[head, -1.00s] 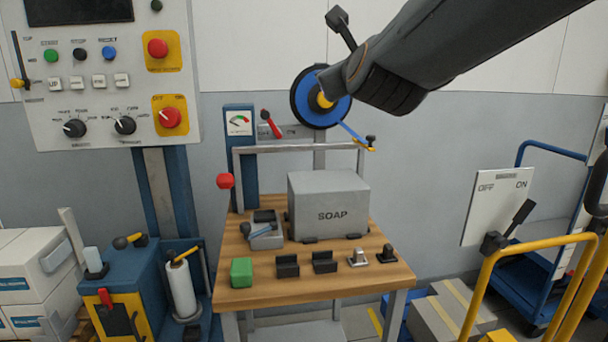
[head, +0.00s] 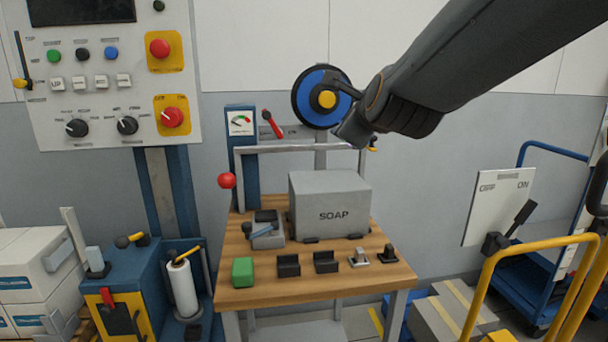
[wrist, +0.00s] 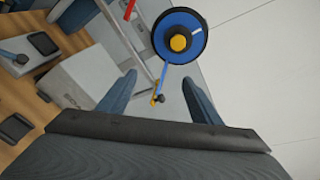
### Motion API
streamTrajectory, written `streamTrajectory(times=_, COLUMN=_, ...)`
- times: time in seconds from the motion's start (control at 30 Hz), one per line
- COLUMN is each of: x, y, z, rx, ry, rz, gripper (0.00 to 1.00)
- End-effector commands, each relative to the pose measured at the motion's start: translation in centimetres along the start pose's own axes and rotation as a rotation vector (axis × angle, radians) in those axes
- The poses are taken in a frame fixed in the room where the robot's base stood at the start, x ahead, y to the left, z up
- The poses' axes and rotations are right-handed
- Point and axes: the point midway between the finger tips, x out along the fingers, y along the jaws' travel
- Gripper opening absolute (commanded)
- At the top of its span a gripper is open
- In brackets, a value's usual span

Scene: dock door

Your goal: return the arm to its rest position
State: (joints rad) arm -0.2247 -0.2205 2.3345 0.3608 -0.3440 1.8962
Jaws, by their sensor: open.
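My arm (head: 480,65) reaches in from the upper right in the head view. Its wrist end is in front of the wall, beside the blue tape wheel, and the fingers are not clear there. In the wrist view my gripper (wrist: 160,84) is open, with two blue-grey fingers apart and nothing held between them. The blue wheel (head: 308,82) with a yellow hub also shows ahead of the fingers in the wrist view (wrist: 165,28). The grey SOAP box (head: 330,210) stands on the wooden bench below the wrist, apart from it.
A metal frame (head: 290,149) spans above the bench (head: 250,297). A red ball knob (head: 227,180) is at its left. A control panel (head: 110,100) hangs at the upper left. A yellow-railed cart (head: 490,265) stands at the right. Bare wall lies behind my arm.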

Motion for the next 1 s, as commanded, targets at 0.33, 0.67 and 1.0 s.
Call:
streamTrajectory(times=0.33, x=-1.6, y=10.2, z=-12.8, rx=-0.699, ry=0.136, rz=0.444, gripper=0.58)
streamTrajectory(times=0.67, x=-9.1, y=18.4, z=-24.0, rx=-1.27, ry=-0.022, rz=0.981, gripper=0.58)
streamTrajectory(times=1.0, x=-17.0, y=22.7, z=-29.9, rx=-1.55, ry=-0.356, rz=1.354, gripper=0.58)
